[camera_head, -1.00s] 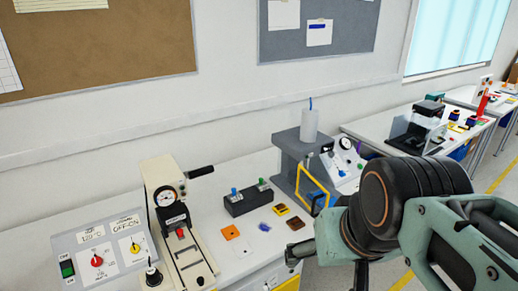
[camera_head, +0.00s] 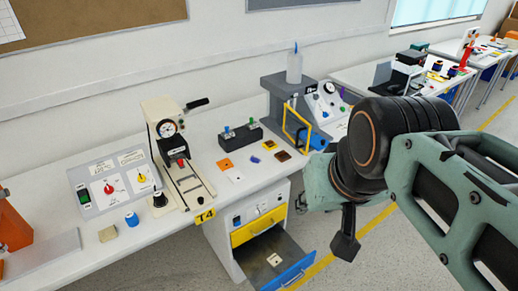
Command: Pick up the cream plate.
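A small cream plate (camera_head: 273,259) with a dark mark in its middle lies in the open drawer (camera_head: 258,250) below the table. Another pale, whitish plate (camera_head: 235,174) lies on the table beside an orange plate (camera_head: 225,163); I cannot tell which of the two pale plates is the cream one. My gripper (camera_head: 345,245) seems to show only as a dark part hanging below my arm at the right. It is apart from both pale plates. Its fingers are mostly hidden, so I cannot tell whether it is open.
Purple (camera_head: 255,159), yellow (camera_head: 269,145) and brown (camera_head: 282,156) plates lie near a dark button box (camera_head: 240,136). A press (camera_head: 172,150), a switch panel (camera_head: 113,184) and a cream block (camera_head: 108,233) stand left. The blue-fronted drawer (camera_head: 289,275) juts over open floor.

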